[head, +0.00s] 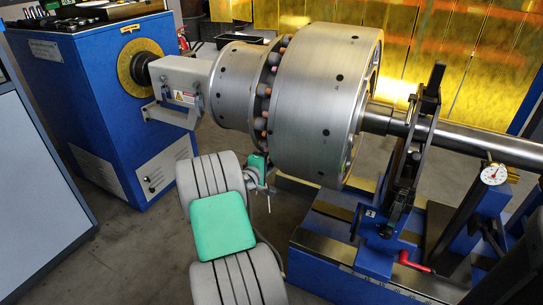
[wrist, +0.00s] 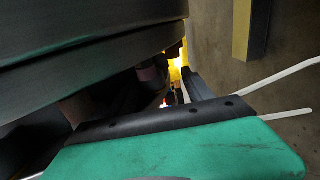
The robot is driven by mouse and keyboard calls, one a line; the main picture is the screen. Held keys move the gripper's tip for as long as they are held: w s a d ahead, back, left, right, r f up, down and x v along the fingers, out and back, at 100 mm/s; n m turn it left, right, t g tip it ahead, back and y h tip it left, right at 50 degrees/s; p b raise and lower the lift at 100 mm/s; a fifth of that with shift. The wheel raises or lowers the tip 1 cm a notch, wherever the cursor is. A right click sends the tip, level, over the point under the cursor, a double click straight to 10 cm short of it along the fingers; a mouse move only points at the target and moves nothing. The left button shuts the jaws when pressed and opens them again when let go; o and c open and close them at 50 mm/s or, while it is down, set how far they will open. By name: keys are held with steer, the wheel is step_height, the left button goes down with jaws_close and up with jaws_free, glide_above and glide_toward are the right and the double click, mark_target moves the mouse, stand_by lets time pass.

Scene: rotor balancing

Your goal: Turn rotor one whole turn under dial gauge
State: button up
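The rotor (head: 318,100) is a large silver drum with a narrower drum at its left and a ring of reddish-brown studs (head: 262,107) between them. It lies horizontally, its shaft (head: 470,143) running right. The white-faced dial gauge (head: 493,175) stands at the right by the shaft; its tip contact is unclear. My gripper (head: 259,166) is just below the stud ring, close to the rotor's underside. In the wrist view the rotor (wrist: 80,50) is dark at upper left, with a stud (wrist: 152,72) near a dark finger (wrist: 195,86). Whether the fingers grip anything is hidden.
A blue drive cabinet (head: 100,110) stands at the left, its coupling joined to the rotor's left end. A black support (head: 408,160) on a blue base (head: 345,235) holds the shaft at the right. A red handle (head: 413,261) sticks out there. Floor shows below the rotor.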

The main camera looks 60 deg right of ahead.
steer(key=shift+d+r, duration=0.1)
steer(key=shift+r, duration=0.05)
steer(key=shift+r, duration=0.1)
steer(key=a+p, duration=0.2)
steer(key=a, duration=0.5)
steer(key=shift+s+a+r, duration=0.25)
steer(key=shift+s+a, duration=0.05)
steer(key=shift+a, duration=0.05)
steer(key=shift+c, duration=0.4)
